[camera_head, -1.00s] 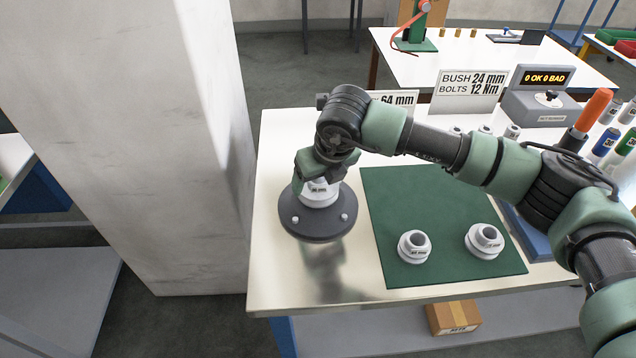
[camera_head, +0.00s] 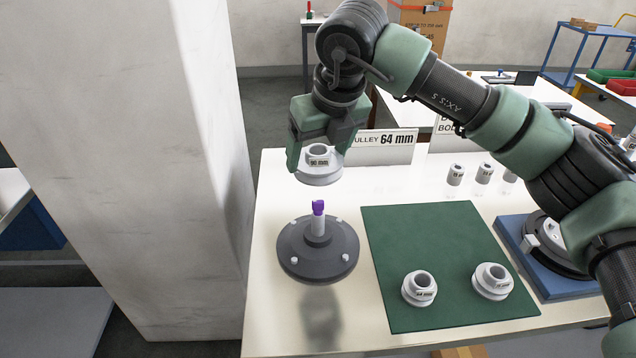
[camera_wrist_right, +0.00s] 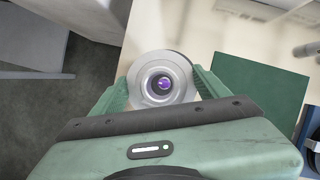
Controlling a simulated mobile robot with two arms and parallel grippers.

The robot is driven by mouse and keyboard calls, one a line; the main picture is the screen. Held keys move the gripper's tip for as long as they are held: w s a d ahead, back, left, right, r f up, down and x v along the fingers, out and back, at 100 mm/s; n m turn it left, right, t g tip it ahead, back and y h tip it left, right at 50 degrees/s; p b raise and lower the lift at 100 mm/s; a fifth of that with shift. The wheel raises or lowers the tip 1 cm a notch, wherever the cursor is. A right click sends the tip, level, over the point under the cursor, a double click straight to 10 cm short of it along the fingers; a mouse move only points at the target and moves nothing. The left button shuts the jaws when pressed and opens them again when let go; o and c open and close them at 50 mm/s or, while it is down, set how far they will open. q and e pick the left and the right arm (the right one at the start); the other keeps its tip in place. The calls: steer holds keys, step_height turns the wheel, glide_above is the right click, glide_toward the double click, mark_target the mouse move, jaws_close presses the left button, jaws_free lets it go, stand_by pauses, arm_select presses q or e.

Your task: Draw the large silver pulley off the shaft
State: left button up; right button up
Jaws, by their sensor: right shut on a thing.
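The large silver pulley (camera_head: 319,174), marked 90 mm, is held in my right gripper (camera_head: 321,158), up in the air clear of the shaft. The shaft (camera_head: 318,222) has a purple tip and stands upright on a round dark grey base (camera_head: 318,262) below the pulley. In the right wrist view the pulley (camera_wrist_right: 150,88) sits between the two green fingers (camera_wrist_right: 160,90), and the purple tip shows through its bore. My left gripper is not in view.
A green mat (camera_head: 400,300) to the right carries two smaller silver pulleys, one (camera_head: 419,288) marked 64 mm and another (camera_head: 491,281). A sign reading pulley 64 mm (camera_head: 382,147) stands behind. A pale pillar (camera_head: 205,170) rises close to the table's left edge.

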mark_target(314, 145)
step_height(314, 145, up, 4)
steer(key=shift+f, duration=0.15)
steer(key=shift+r, duration=0.4)
step_height(314, 145, up, 10)
steer(key=p, duration=0.7)
steer(key=shift+r, duration=0.2)
stand_by(1.8)
steer(key=shift+r, duration=0.1)
stand_by(0.3)
